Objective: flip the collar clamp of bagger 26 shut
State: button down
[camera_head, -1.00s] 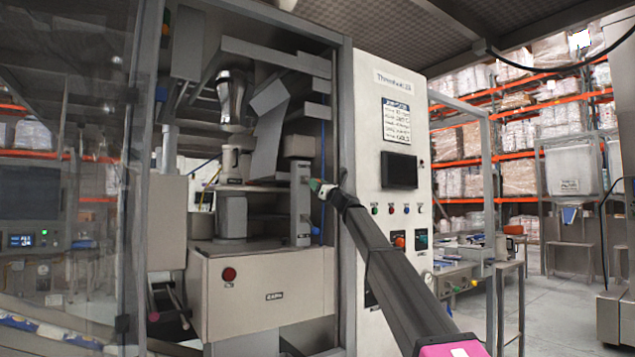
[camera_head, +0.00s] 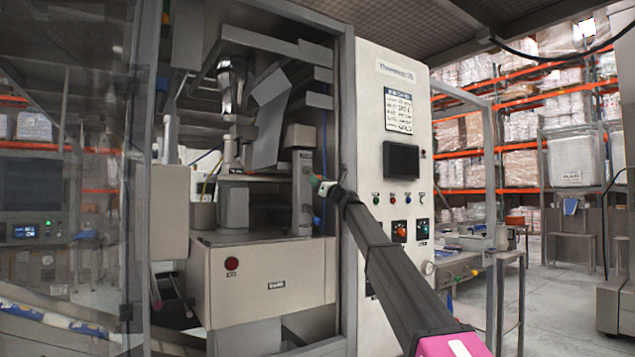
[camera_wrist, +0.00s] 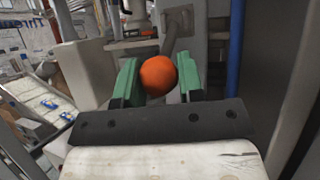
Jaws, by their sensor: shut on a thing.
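In the wrist view, an orange ball knob (camera_wrist: 158,76) sits between the green fingers of my gripper (camera_wrist: 160,82), which is shut on it. A grey bent bar (camera_wrist: 178,38) shows just behind the knob; I cannot tell whether it is joined to it. A dark band with a small label (camera_wrist: 133,33) lies beyond, on a pale metal body. In the head view my gripper (camera_head: 318,186) reaches into the bagger's open front, beside a grey upright block (camera_head: 302,190). The knob is too small to make out there. I cannot tell how far the collar clamp is closed.
The bagger's frame post (camera_head: 347,120) and white control panel (camera_head: 393,150) stand close right of my gripper. A blue upright rod (camera_wrist: 236,45) is near it in the wrist view. A clear panel (camera_head: 60,180) covers the left.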

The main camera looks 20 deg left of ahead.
jog(key=shift+w+a, duration=0.15)
jog(key=c, duration=0.8)
grip_release()
jog(key=shift+o, duration=0.2)
jog(key=v, duration=1.1)
jog(key=shift+a, duration=0.1)
